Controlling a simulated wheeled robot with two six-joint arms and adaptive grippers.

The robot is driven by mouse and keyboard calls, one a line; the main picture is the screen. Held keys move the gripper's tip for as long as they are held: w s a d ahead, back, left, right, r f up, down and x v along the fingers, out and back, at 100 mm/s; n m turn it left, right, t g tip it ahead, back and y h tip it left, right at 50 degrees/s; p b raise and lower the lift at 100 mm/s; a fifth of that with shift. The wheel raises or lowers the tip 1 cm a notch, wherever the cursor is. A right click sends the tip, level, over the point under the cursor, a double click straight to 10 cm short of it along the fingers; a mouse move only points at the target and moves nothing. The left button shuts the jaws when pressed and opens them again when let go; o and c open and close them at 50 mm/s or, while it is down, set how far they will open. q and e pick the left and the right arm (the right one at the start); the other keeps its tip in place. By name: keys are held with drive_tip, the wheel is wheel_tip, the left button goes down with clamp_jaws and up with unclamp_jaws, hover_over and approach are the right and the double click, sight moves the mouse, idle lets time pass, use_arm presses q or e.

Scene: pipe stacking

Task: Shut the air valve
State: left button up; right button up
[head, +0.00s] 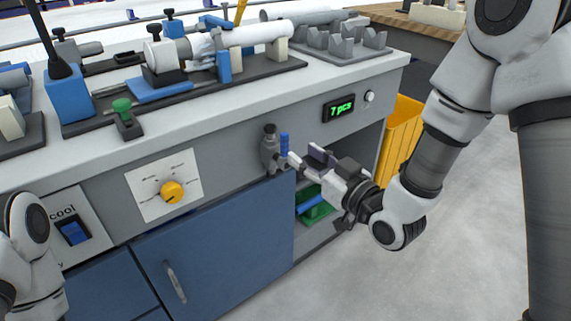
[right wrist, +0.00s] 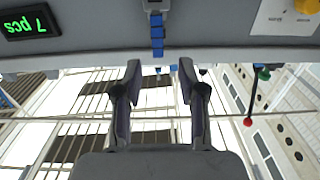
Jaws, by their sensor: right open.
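The air valve (head: 269,152) is a grey fitting on the front panel of the workbench, above the blue cabinet door. Its blue handle (head: 284,144) points upward beside the grey body. My right gripper (head: 304,157) is open and empty, just right of the handle, with its fingers pointing at the panel. In the right wrist view, the valve body shows at the top edge, and the blue handle (right wrist: 157,36) lies ahead of the gap between my fingertips (right wrist: 160,68). I cannot tell whether a finger touches it. My left arm shows at the lower left, but its gripper is out of view.
A yellow dial (head: 172,192) and a blue "cool" switch (head: 74,232) are on the panel to the left. A "7 pcs" display (head: 342,108) is up right of the valve. An open shelf holds a green and blue item (head: 316,208). A yellow bin (head: 401,135) stands right.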

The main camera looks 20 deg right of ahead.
sight(286, 142)
drive_tip(key=b+x, duration=0.1)
drive_tip(key=x, duration=0.7)
drive_tip(key=shift+d+f, duration=0.1)
drive_tip(key=shift+d, duration=0.05)
clamp_jaws()
